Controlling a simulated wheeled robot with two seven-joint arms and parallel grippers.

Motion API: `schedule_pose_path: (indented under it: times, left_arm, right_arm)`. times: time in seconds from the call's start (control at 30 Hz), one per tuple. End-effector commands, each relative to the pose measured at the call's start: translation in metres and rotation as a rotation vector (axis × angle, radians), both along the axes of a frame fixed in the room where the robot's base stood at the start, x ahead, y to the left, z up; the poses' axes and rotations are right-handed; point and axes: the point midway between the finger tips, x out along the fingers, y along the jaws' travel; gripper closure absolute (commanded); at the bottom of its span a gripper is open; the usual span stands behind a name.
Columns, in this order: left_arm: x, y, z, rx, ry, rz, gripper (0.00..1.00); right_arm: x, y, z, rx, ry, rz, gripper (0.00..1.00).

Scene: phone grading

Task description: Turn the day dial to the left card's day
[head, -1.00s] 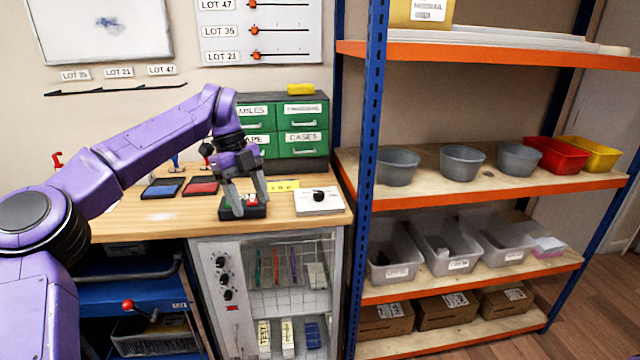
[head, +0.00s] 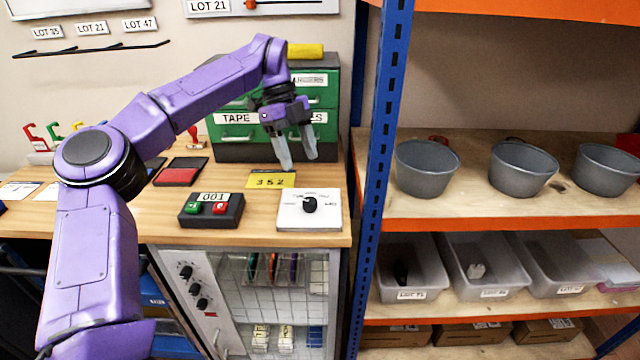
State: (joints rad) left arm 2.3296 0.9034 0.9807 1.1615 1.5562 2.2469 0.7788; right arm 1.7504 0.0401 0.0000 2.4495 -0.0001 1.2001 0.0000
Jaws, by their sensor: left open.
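The day dial is a black knob (head: 310,204) on a white plate (head: 322,222) at the front right of the wooden bench. Its small markings are too small to read. My left gripper (head: 299,167) is open and empty, with fingers pointing down above the bench, behind and a little left of the dial and apart from it. A yellow card (head: 270,180) reading 352 lies behind the dial. White cards (head: 20,190) lie at the bench's far left; their writing cannot be read. My right gripper is not in view.
A black box (head: 211,212) with a 001 display and green and red buttons stands left of the dial. A red pad (head: 179,173) lies behind it. Green drawers (head: 235,133) stand at the back. A blue shelf post (head: 385,140) rises just right of the bench.

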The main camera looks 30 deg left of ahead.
Motion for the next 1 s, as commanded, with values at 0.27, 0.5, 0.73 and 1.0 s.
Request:
schedule_pose_path:
  times: [0.27, 0.5, 0.73, 1.0]
  left_arm:
    - [-0.004, -0.022, -0.060, -0.002, 0.006, -0.001, 0.40]
    - [-0.006, -0.034, -0.087, -0.002, 0.005, 0.000, 0.40]
    - [-0.006, -0.035, -0.089, -0.001, 0.003, 0.001, 0.40]
    - [-0.006, -0.035, -0.089, -0.001, 0.003, 0.001, 0.95]
  right_arm:
    - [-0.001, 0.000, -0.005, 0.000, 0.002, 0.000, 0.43]
    - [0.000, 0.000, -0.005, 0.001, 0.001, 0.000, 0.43]
    - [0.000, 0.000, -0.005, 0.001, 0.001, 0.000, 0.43]
    - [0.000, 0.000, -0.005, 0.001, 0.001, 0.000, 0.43]
